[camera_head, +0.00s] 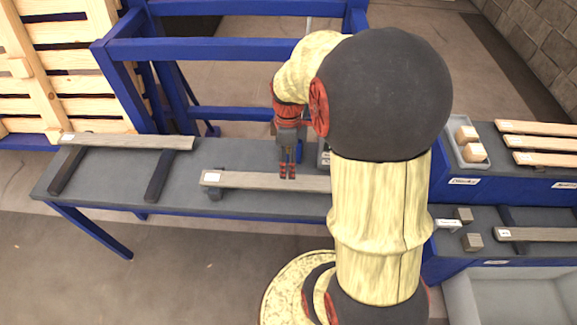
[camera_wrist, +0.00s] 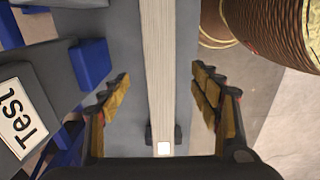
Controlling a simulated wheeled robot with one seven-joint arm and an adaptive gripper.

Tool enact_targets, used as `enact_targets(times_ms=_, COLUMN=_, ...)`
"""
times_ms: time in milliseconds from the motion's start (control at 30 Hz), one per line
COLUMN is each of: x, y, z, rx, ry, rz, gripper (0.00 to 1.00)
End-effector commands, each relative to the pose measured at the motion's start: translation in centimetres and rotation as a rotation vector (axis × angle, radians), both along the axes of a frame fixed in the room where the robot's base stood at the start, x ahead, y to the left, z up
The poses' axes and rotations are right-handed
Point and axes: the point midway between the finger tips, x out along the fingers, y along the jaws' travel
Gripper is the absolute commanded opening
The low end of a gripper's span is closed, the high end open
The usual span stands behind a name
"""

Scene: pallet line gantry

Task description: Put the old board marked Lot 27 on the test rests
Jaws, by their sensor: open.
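A weathered grey board (camera_head: 255,180) lies lengthwise on the table in the middle, raised on a dark block at its left end; my arm hides its right end. It has a pale label at its left end, too small to read. My gripper (camera_head: 288,172) is open over this board. In the wrist view, the board (camera_wrist: 158,60) runs between the spread fingers (camera_wrist: 162,95), apart from both. A dark rest (camera_wrist: 150,134) shows under its labelled end. A "Test" sign (camera_wrist: 20,115) stands beside it. Another labelled grey board (camera_head: 130,142) lies across two dark bars (camera_head: 160,172) at the left.
Blue frame rails (camera_head: 220,50) stand behind the table (camera_head: 110,190). At the right are a tray of wooden blocks (camera_head: 468,150), several pale boards (camera_head: 540,143), and a labelled grey board (camera_head: 540,234) with small blocks (camera_head: 472,242). A wooden pallet (camera_head: 80,60) leans at the back left.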

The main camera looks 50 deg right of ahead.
Motion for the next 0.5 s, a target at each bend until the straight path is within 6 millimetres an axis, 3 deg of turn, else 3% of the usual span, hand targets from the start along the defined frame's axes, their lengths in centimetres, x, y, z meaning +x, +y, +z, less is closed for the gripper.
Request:
enact_targets(times_ms=300, x=0.3, y=1.0, z=3.7, rx=-0.011, ry=-0.018, rz=-0.021, gripper=0.63)
enact_targets(times_ms=367, x=0.6, y=2.4, z=5.2, rx=-0.024, ry=-0.044, rz=-0.054, gripper=0.63)
enact_targets(times_ms=500, x=0.5, y=8.3, z=10.5, rx=-0.048, ry=-0.157, rz=-0.198, gripper=0.63)
